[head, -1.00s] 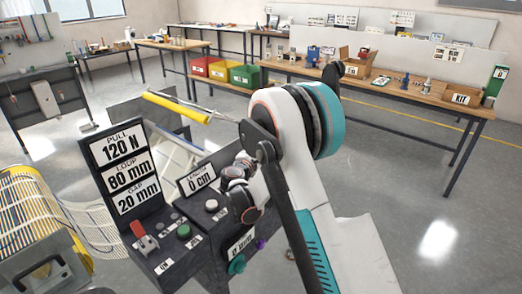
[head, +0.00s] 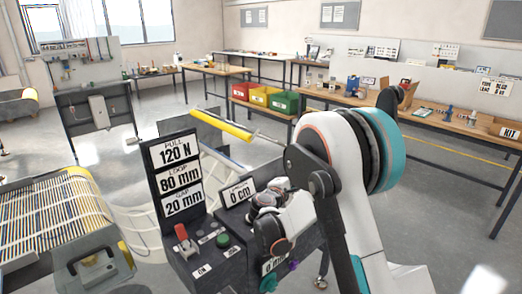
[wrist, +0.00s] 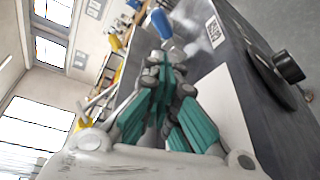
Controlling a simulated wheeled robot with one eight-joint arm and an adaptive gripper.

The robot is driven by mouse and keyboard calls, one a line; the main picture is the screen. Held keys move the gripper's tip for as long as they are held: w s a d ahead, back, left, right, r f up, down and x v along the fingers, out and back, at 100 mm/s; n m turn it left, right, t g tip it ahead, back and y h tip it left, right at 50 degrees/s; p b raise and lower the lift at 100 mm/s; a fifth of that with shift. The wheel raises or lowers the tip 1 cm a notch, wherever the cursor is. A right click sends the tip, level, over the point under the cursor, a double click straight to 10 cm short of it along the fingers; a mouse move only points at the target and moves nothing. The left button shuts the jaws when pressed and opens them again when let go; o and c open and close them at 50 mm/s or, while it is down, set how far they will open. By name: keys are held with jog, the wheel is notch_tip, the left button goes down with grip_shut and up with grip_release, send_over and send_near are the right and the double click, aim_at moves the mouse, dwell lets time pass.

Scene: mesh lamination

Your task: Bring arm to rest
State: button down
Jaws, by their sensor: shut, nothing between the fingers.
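My arm (head: 340,170) is white, grey and teal and fills the middle right of the head view, folded in front of the control console. My gripper (wrist: 165,72) shows in the wrist view with teal and grey fingers drawn together, nothing between them. In the head view I cannot make it out clearly; the folded arm and console overlap there. In the wrist view a dark surface with a white label lies beside the fingers on the right.
The black console (head: 175,180) reads 120 N, 80 mm and 20 mm and stands close by the arm. A slatted roller machine (head: 105,270) is at the lower left. Red, yellow and green bins (head: 285,103) and a long workbench (head: 440,122) stand behind. Grey floor is open between.

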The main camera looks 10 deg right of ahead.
jog(key=s+d+r+m+g+y, duration=0.2)
jog(key=s+r+m, duration=0.25)
jog(key=s, duration=0.45)
jog(key=s+d+r+m+g+y, duration=0.25)
jog(key=s+r, duration=0.35)
jog(key=s, duration=0.3)
jog(key=s+a+f+m+y, duration=0.1)
jog(key=s+a+m+y, duration=0.1)
jog(key=s, duration=1.1)
jog(key=s+a+f+m+g+y, duration=0.1)
jog(key=s+a+m+y, duration=0.2)
jog(key=s, duration=1)
jog(key=shift+a+f+m, duration=0.35)
jog(key=shift+a+m, duration=0.6)
jog(key=shift+m, duration=0.25)
